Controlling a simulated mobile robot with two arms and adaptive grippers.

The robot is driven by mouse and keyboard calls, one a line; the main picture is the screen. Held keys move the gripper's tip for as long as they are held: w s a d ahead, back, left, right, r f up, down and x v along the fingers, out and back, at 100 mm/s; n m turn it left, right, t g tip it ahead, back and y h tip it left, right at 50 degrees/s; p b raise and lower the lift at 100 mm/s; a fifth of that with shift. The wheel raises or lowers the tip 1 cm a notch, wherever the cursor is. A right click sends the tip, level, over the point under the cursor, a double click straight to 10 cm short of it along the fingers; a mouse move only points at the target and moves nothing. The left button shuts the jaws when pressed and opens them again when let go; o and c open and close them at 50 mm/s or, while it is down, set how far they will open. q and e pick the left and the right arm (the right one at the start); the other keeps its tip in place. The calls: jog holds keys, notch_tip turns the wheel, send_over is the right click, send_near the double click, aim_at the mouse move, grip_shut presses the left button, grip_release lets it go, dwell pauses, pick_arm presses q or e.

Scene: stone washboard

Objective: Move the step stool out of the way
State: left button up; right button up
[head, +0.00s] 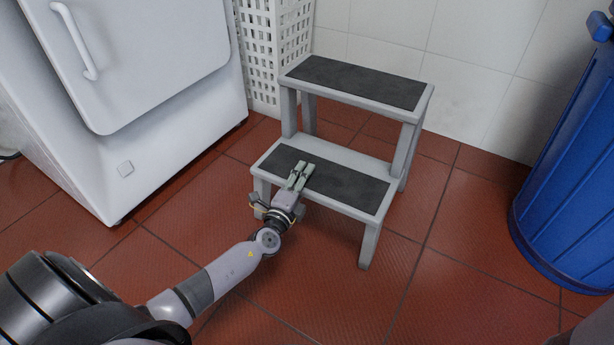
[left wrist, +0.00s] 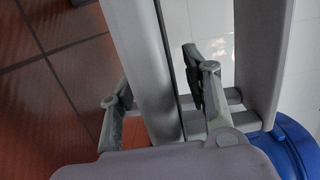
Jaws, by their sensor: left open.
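The step stool (head: 341,197) stands upright on the tiled floor, light grey with two steps and dark tread pads. Its lower step shows close up in the left wrist view (left wrist: 142,62), with the upper step (left wrist: 258,60) to its right. My left gripper (head: 299,174) is at the front edge of the lower step, left of its middle. In the left wrist view the gripper (left wrist: 157,80) is open, with one finger on each side of the step board. Contact of the fingers with the board cannot be told. My right gripper is not in view.
A white appliance (head: 140,110) stands on the left, with a white lattice basket (head: 273,45) between it and the stool. A blue ribbed bin (head: 570,180) stands on the right. A white tiled wall (head: 470,95) is behind the stool. Red floor (head: 465,235) is clear between stool and bin.

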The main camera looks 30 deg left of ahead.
pick_arm(q)
jog(key=shift+w+a, duration=0.1)
jog(key=shift+w, duration=1)
jog(key=shift+c, duration=0.3)
grip_shut()
